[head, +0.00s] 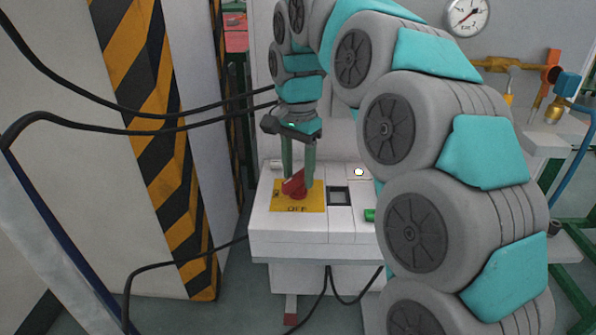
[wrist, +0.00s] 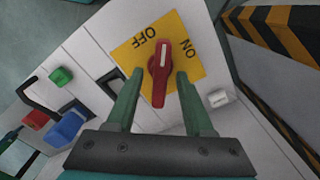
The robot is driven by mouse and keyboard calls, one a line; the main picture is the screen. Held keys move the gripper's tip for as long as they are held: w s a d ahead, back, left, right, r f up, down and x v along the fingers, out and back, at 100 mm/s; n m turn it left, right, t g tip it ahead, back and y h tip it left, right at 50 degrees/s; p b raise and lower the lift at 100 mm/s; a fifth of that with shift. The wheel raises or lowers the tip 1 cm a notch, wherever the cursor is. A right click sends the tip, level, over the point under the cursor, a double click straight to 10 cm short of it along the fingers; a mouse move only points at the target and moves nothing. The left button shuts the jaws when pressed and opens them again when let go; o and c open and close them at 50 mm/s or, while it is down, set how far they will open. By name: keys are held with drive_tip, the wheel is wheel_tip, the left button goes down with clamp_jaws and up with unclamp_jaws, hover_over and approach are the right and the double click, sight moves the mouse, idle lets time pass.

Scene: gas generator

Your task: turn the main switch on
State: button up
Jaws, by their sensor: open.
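The red main switch (head: 293,187) is a rotary handle on a yellow plate (head: 312,199) atop a white control box (head: 290,236). In the wrist view the red handle (wrist: 159,90) has a white line, which points between the OFF and ON letters on the yellow plate (wrist: 126,56), somewhat nearer OFF. My gripper (head: 298,180) is open and points down over the switch. In the wrist view its green fingers (wrist: 159,77) stand on either side of the handle, with a visible gap on each side. I cannot tell how deep the fingertips reach.
A black square switch (head: 338,196) and a green button (head: 370,215) sit right of the plate. The wrist view also shows blue (wrist: 65,127) and red (wrist: 37,119) controls. A striped post (head: 160,160) and black cables (head: 120,128) are at left. A gauge (head: 466,16) is behind.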

drive_tip(key=shift+f, duration=0.15)
drive_tip(key=shift+c, duration=0.3)
clamp_jaws()
idle(1.1)
